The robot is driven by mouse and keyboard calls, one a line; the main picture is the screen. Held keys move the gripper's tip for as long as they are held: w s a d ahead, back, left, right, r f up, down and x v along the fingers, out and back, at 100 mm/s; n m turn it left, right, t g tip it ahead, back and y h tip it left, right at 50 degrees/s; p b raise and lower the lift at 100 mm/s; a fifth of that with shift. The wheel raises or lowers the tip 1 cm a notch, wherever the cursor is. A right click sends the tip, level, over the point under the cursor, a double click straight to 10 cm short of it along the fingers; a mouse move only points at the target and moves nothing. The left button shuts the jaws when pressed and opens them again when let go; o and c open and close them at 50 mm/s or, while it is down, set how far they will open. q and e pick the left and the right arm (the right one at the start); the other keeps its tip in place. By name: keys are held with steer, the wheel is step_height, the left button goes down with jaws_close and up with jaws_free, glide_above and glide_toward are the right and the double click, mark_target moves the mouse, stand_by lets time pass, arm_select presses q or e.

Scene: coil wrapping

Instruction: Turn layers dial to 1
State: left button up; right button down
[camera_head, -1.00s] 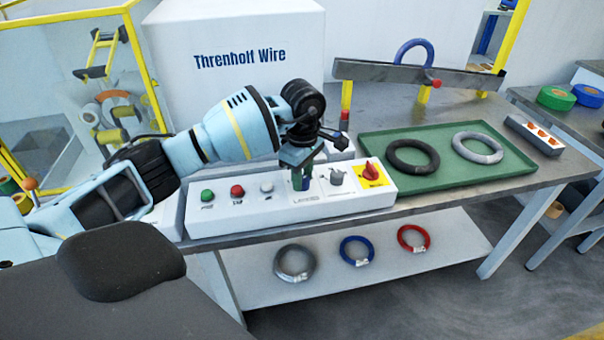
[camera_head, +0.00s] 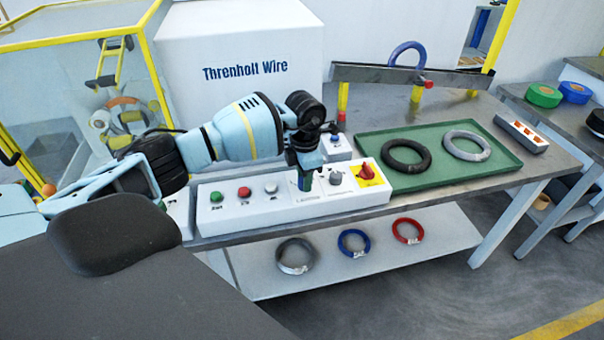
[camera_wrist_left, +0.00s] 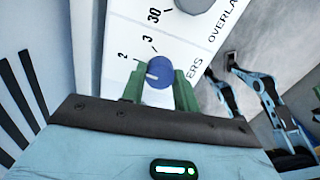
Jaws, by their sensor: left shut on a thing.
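The layers dial is a small blue knob (camera_wrist_left: 158,73) on the white control panel (camera_head: 240,212). In the left wrist view, the numbers 2 and 3 show beside it and a white mark lies on its face toward the left. My left gripper (camera_head: 305,181) points down at the panel. Its green fingers (camera_wrist_left: 158,88) stand on both sides of the knob and are shut on it. In the head view the gripper mostly hides the dial. The number 1 is not visible. My right gripper cannot be made out.
Green, red and grey buttons sit left of the dial. A grey knob (camera_head: 336,178) and a red switch on yellow (camera_head: 367,172) sit close on its right. A green tray (camera_head: 480,176) with two coils stands further right. Several coils lie on the lower shelf (camera_head: 440,250).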

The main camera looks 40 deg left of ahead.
arm_select(q)
steer(key=n+p, duration=0.1)
steer(key=n, duration=0.2)
steer(key=shift+r+n, duration=0.15)
steer(key=shift+n, duration=0.25)
steer(key=n+p, duration=0.2)
steer(key=n, duration=0.2)
steer(key=shift+n, duration=0.3)
steer(key=n+p, duration=0.1)
steer(key=n, duration=0.1)
steer(key=shift+n, duration=0.8)
arm_select(e)
steer(key=w+r+t, duration=0.1)
steer(key=w+r, duration=0.3)
steer(key=r, duration=0.2)
steer(key=shift+w+d+r, duration=0.15)
steer(key=shift+w+d, duration=0.2)
steer(key=shift+d, duration=0.05)
arm_select(q)
steer(key=shift+f, duration=0.2)
steer(key=o, duration=0.8)
steer(key=shift+c, duration=0.2)
steer(key=shift+o, duration=1.1)
arm_select(e)
steer(key=shift+w+r+t, duration=0.1)
steer(key=shift+t, duration=0.2)
